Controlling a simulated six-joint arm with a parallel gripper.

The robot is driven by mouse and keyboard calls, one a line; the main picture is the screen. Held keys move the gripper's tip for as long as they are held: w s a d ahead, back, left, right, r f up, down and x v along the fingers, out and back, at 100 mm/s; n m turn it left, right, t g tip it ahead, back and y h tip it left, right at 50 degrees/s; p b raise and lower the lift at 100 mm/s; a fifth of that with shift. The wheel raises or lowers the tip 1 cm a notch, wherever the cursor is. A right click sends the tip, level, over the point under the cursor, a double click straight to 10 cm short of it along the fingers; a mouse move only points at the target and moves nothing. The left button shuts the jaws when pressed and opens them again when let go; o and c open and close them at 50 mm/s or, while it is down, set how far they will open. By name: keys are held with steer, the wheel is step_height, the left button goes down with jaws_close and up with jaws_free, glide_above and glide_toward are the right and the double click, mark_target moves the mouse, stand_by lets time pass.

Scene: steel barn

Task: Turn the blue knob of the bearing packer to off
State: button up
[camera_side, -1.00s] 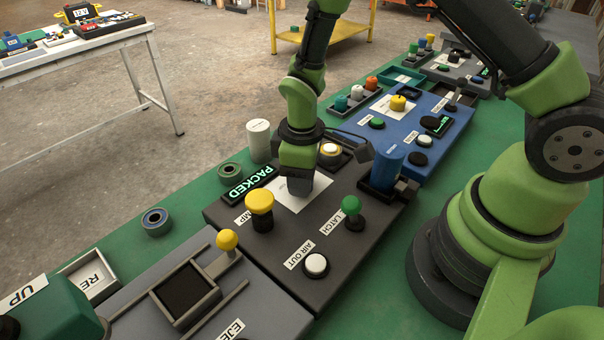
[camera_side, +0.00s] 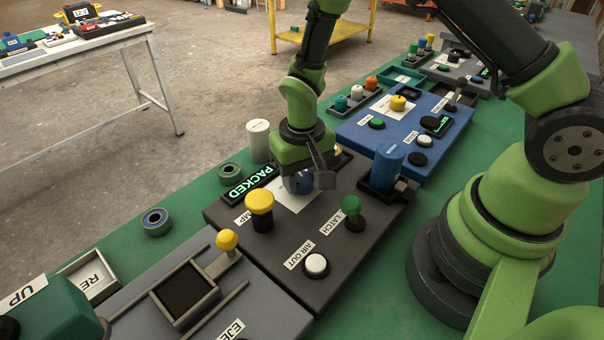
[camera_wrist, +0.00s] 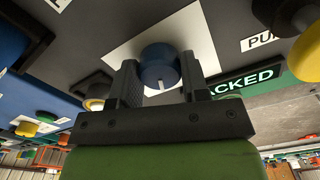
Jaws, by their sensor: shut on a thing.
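The blue knob (camera_wrist: 160,68) stands on a white plate (camera_wrist: 120,52) of the dark bearing packer, with a light pointer mark on its side facing the camera in the wrist view. My gripper (camera_wrist: 158,80) has one finger on each side of the knob and is shut on it. In the side view my gripper (camera_side: 304,183) points down over the white plate, and part of the blue knob (camera_side: 291,183) shows between the fingers. The packer (camera_side: 240,222) carries a lit green PACKED display (camera_side: 247,184). Any words on the white plate are hidden or unreadable.
A yellow pump knob (camera_side: 260,203), a green latch knob (camera_side: 351,205) and a white air-out button (camera_side: 316,265) stand near my gripper. A blue cylinder (camera_side: 387,165) stands at the packer's right. A white cylinder (camera_side: 258,140) stands behind it.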

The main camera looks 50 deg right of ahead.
mark_target(302, 177)
steer(key=shift+m, duration=1.2)
steer(key=o, duration=0.9)
step_height(302, 177, up, 10)
